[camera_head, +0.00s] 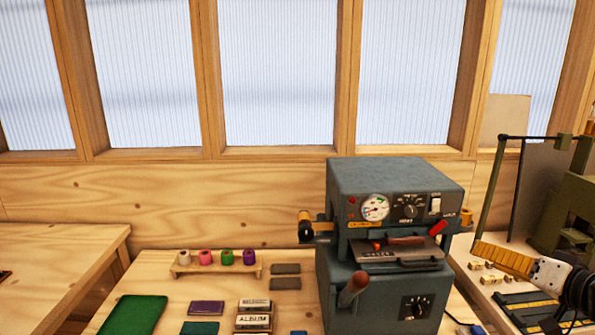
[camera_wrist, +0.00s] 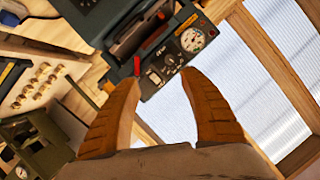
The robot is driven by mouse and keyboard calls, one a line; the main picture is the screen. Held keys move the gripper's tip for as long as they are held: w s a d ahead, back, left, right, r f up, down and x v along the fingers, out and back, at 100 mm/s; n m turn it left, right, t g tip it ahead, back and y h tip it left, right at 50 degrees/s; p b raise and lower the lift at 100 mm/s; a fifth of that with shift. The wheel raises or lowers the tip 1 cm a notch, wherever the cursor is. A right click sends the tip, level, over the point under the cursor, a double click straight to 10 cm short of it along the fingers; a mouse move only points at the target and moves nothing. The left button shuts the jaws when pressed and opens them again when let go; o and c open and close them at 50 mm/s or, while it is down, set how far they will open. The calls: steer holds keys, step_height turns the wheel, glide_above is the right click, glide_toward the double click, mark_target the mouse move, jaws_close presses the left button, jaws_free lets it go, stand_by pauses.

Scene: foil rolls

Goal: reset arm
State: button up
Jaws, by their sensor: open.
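My gripper (camera_head: 480,248) is at the right of the head view, seen side-on with its orange fingers pointing left. It is raised beside the grey-blue machine (camera_head: 390,250). In the wrist view my gripper (camera_wrist: 158,77) shows two orange fingers spread wide apart with nothing between them. The machine (camera_wrist: 165,60) appears tilted beyond the fingertips, with its dial and knobs visible. Several foil rolls stand on a small wooden rack (camera_head: 217,271) on the bench: a white roll (camera_head: 184,257), a pink one (camera_head: 205,257), a green one (camera_head: 227,256) and a purple one (camera_head: 249,257).
A dark green device (camera_head: 570,225) and small tan pieces (camera_head: 490,279) are at the right. A second table (camera_head: 60,250) stands at the left.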

steer(key=s+a+f+n+g+b, duration=0.1)
steer(key=s+a+f+g, duration=0.3)
steer(key=a, duration=0.5)
steer(key=s+a+f+n+g+b, duration=0.1)
steer(key=s+a+f+g+b, duration=0.15)
steer(key=a+f, duration=0.5)
steer(key=s+a+f+n+h, duration=0.1)
steer(key=s+a+f+h, duration=0.2)
steer(key=s, duration=0.6)
steer(key=shift+s+a+n+h+b, duration=0.15)
steer(key=shift+a+n+h+b, duration=0.3)
steer(key=shift+a, duration=0.5)
